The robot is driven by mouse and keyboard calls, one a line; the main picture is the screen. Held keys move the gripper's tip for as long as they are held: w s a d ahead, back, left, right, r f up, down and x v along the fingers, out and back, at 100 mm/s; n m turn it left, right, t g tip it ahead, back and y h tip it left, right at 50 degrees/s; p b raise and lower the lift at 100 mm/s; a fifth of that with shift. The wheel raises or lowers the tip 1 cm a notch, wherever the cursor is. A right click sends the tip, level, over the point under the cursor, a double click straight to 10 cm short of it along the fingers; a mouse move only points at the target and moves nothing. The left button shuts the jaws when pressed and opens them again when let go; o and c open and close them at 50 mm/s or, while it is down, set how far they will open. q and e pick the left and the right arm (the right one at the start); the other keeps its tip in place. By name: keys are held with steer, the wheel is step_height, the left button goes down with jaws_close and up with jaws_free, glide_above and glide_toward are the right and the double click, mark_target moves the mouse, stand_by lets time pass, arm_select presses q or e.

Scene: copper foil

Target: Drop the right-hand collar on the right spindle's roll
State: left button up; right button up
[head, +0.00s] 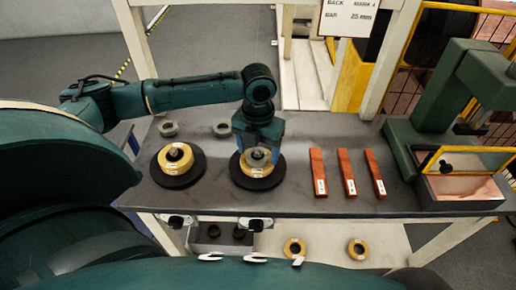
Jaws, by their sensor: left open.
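My left gripper (258,149) points down over the right spindle's roll (257,168), with its blue fingers apart on either side of the spindle top. The roll is a yellow-tan ring lying flat on a dark round base. Whether the fingers touch the roll, I cannot tell. My right gripper is not in view.
Several items stand right of the rolls: red-brown bars (347,172) with white labels, then a green press (440,105) and a tray (463,190) of copper-coloured foil. More rolls (294,248) lie on the lower shelf. The bench front edge is close to my body.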

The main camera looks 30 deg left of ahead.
arm_select(q)
step_height(320, 180, up, 12)
steer(key=shift+r, duration=0.2)
stand_by(0.7)
